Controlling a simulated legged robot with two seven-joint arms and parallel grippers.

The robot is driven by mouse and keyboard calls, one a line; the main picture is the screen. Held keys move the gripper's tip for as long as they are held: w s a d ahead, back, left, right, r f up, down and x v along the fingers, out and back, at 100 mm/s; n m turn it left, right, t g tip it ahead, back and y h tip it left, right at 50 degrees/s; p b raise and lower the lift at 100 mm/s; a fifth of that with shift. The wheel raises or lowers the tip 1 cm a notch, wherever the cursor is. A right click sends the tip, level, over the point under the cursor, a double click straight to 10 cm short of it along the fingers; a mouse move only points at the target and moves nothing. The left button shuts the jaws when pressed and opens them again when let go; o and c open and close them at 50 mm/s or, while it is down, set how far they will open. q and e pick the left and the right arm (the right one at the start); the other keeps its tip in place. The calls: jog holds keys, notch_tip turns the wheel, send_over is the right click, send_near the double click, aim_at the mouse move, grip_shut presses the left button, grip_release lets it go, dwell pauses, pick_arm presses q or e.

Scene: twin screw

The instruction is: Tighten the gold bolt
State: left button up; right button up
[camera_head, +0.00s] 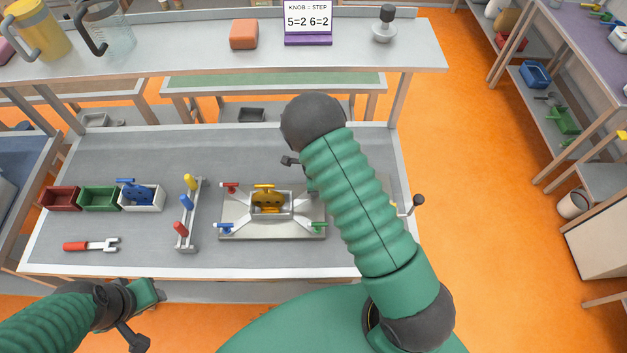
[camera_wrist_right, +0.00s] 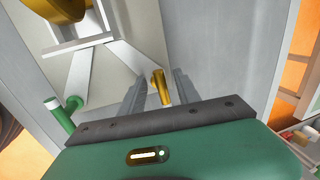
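The gold bolt (camera_wrist_right: 160,88) shows in the right wrist view at the end of a pale arm of the fixture plate (camera_wrist_right: 115,85). My right gripper (camera_wrist_right: 159,76) is open, with one finger on each side of the bolt; I cannot tell whether they touch it. In the head view my right arm hides this gripper and bolt. The plate (camera_head: 240,235) there carries a gold part (camera_head: 268,199) in a bracket, with red (camera_head: 230,187), blue (camera_head: 224,227) and green (camera_head: 318,227) bolts. My left gripper (camera_head: 150,293) hangs before the table's front edge, its fingers unclear.
A peg rack (camera_head: 187,215) stands left of the plate. Further left are a red bin (camera_head: 60,198), a green bin (camera_head: 99,199), a white bin (camera_head: 142,202) with a blue part, and a red-handled fork tool (camera_head: 92,245). A sign (camera_head: 307,20) stands on the rear shelf.

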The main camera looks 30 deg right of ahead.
notch_tip(320, 180, up, 16)
jog(key=s+a, duration=0.1)
jog(key=s, duration=0.1)
jog(key=shift+s+a, duration=0.3)
jog(key=shift+a, duration=0.05)
jog(key=shift+d, duration=0.1)
